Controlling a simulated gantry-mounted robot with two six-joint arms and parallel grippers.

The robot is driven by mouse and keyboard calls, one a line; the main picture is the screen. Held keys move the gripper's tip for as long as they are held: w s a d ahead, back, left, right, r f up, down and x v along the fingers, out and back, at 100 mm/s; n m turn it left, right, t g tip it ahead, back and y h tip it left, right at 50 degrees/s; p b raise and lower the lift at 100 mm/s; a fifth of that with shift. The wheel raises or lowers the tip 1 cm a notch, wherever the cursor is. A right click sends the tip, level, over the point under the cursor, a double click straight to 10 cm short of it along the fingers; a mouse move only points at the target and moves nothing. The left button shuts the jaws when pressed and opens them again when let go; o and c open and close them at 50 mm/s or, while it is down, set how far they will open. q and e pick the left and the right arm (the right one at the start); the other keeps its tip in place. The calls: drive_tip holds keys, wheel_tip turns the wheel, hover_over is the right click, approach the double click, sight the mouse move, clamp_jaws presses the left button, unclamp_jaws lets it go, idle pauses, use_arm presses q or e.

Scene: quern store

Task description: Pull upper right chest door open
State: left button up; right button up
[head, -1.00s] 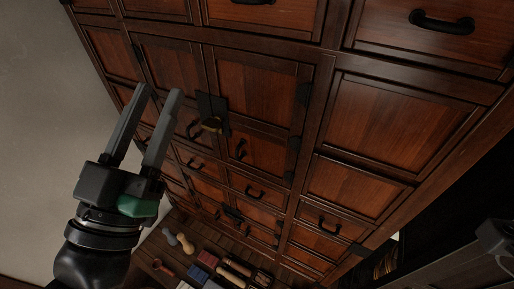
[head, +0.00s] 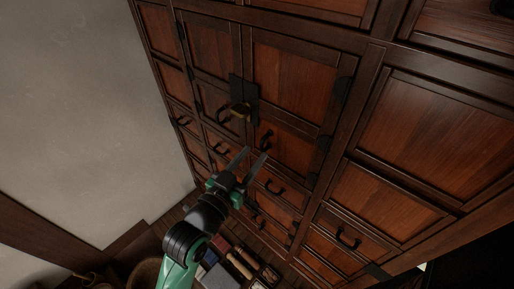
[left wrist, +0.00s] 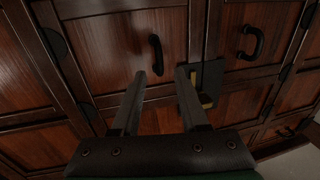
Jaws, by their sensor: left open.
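The upper right chest door (head: 292,75) is a reddish-brown wood panel with black hinges on its right edge, and it looks closed. Its black handle (head: 266,140) is near its lower left corner. My left gripper (head: 256,153) is open and empty, with its fingertips just below this handle in the head view. In the left wrist view, the handle (left wrist: 156,55) lies ahead of the gap between the open fingers (left wrist: 161,73); contact does not show. The upper left door (head: 212,48) looks closed beside it. My right gripper is not in view.
A black latch plate (head: 236,88) with a brass lock (head: 240,109) sits at the seam between the doors, close to the fingers. More drawers with black handles (head: 347,239) lie below. Tools and boxes (head: 240,264) lie on the floor. A bare wall (head: 80,100) is at left.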

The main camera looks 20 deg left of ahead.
use_arm(q)
drive_tip(key=shift+w+d, duration=0.15)
drive_tip(key=shift+w, duration=1.2)
clamp_jaws()
idle(0.4)
